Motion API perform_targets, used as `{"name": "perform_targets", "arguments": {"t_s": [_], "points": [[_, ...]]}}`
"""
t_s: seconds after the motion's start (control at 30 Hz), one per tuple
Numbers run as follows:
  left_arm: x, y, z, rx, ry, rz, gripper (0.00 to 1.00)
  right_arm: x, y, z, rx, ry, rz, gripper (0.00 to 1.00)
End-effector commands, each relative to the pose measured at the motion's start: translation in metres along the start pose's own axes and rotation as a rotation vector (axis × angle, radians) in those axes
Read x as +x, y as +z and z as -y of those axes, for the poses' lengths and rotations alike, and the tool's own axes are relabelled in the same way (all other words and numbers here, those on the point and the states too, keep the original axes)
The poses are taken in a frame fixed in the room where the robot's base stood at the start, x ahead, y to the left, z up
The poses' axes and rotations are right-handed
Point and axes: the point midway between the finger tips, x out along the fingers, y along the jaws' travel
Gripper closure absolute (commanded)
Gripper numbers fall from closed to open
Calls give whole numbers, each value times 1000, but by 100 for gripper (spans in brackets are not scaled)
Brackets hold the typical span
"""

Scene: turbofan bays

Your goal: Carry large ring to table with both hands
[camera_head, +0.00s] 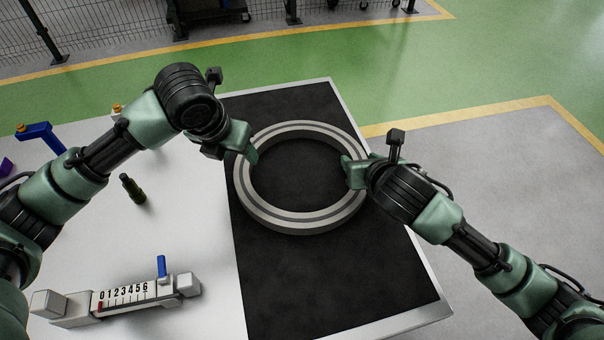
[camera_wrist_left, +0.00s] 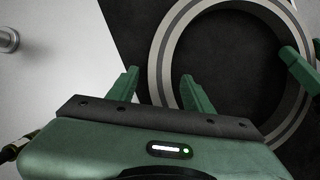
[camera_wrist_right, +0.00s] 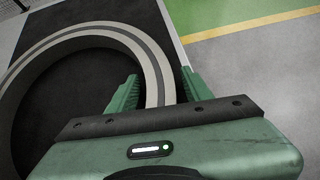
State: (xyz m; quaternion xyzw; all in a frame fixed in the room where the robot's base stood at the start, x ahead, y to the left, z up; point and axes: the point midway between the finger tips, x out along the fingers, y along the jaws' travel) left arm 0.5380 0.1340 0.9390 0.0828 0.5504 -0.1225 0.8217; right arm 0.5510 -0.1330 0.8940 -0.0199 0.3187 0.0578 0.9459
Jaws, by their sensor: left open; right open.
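The large ring (camera_head: 298,220) is a grey metal band with a dark groove around its top. It lies flat on the black mat (camera_head: 330,290) on the table (camera_head: 195,240). My left gripper (camera_head: 246,150) is open at the ring's left side; in the left wrist view its fingers (camera_wrist_left: 160,92) straddle the band. My right gripper (camera_head: 352,170) is open at the ring's right side; in the right wrist view its fingers (camera_wrist_right: 158,92) stand on either side of the band (camera_wrist_right: 152,75). Whether the fingers touch the ring cannot be told.
A gauge with numbers (camera_head: 125,294) and a blue handle stands at the table's front left. A dark green bottle-like item (camera_head: 132,188) and a blue bracket (camera_head: 42,135) are at the left. The mat around the ring is clear. Fencing (camera_head: 95,25) stands behind.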

Motion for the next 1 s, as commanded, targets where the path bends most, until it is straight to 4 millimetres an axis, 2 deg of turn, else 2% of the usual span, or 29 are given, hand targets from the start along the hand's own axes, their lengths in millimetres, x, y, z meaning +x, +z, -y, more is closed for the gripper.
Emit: {"name": "perform_targets", "arguments": {"t_s": [0.03,0.2,0.4,0.57,1.0], "points": [[-13,2,0,1,1,6,49,0,0,0,0,1,0,50],[-49,1,0,2,1,4,49,0,0,-1,0,2,0,50],[-78,0,0,1,1,1,49,0,0,-1,0,2,-1,50],[-87,0,0,0,2,-1,49,-4,0,-1,-1,3,0,50],[-87,0,0,0,1,-2,49,-68,0,0,-2,2,1,50]]}}
